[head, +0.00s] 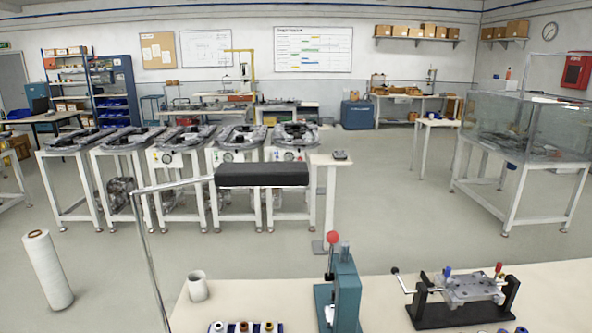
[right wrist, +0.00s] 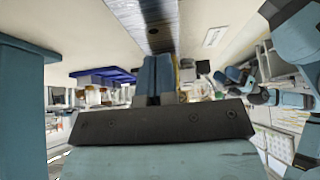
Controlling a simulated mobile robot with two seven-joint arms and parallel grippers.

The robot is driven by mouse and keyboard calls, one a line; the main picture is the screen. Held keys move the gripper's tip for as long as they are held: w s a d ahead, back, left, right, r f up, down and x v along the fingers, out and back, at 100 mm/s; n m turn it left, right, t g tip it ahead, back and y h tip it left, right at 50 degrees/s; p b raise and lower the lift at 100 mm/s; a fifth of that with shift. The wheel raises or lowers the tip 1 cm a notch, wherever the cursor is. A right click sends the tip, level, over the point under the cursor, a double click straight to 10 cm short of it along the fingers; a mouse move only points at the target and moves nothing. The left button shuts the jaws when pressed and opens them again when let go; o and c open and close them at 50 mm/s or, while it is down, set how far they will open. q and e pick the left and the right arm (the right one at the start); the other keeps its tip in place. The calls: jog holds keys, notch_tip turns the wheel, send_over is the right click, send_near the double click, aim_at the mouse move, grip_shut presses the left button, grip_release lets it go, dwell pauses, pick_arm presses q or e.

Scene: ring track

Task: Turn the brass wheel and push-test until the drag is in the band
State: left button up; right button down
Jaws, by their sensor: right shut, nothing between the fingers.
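I cannot make out a brass wheel in either view. Several white stands with oval ring tracks on top (head: 236,135) form a row across the middle of the head view. Some carry a round dial gauge on the front, too small to read. Neither gripper shows in the head view. In the right wrist view my right gripper (right wrist: 157,92) is shut and empty, with its blue fingers together beyond the dark palm bar. It touches nothing that I can see.
A near bench (head: 540,290) holds a teal press (head: 346,285) with a red knob, a clamping fixture (head: 465,292) and a white cup (head: 198,287). A black pad (head: 262,173) on a bent metal tube stands before the stands. A clear-walled case (head: 515,125) stands right. Open floor lies between.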

jog(key=shift+s+a+p, duration=0.2)
jog(key=shift+a+p, duration=1.2)
jog(key=shift+a, duration=2.95)
jog(key=shift+w+d+r+p, duration=0.1)
jog(key=shift+d+r+p, duration=0.4)
jog(key=shift+p, duration=0.25)
jog(key=shift+d+r+p, duration=0.6)
jog(key=shift+d+p, duration=0.15)
jog(key=shift+p, duration=0.2)
jog(key=shift+d, duration=0.2)
jog(key=shift+d+f, duration=0.1)
